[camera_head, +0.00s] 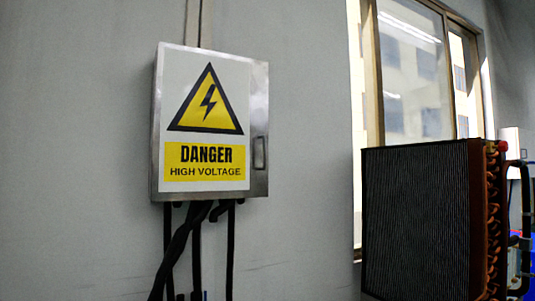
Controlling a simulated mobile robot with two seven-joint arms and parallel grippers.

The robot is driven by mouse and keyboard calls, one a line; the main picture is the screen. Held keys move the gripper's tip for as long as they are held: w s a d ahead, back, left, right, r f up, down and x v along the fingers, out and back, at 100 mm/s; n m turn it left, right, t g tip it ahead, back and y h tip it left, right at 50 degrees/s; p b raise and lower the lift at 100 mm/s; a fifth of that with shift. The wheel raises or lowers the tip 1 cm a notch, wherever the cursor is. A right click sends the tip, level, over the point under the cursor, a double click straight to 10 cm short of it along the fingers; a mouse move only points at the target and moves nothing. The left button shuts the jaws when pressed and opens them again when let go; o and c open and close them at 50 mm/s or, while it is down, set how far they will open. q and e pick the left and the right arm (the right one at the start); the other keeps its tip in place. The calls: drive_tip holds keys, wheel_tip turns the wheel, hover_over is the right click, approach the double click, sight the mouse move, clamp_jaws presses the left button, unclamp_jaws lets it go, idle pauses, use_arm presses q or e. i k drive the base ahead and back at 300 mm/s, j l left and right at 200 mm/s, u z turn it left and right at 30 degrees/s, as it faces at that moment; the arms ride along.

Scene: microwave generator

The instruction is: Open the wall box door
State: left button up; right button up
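A grey metal wall box (258,100) is mounted on the wall in the left half of the head view. Its door (208,78) appears closed and carries a yellow and black "DANGER HIGH VOLTAGE" sign with a lightning triangle. A small rectangular handle (259,153) sits on the right side of the box front, below mid-height. Neither of my grippers shows in this view.
Black cables (196,255) hang from the underside of the box, and a conduit (199,22) runs up from its top. A dark finned radiator unit (415,220) stands at the lower right, before a window (412,75). The wall (80,150) left of the box is bare.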

sight(210, 135)
drive_tip(key=i, duration=1.4)
drive_tip(key=i+u, duration=0.15)
drive_tip(key=u, duration=0.2)
drive_tip(key=i+u, duration=0.1)
drive_tip(key=u, duration=0.3)
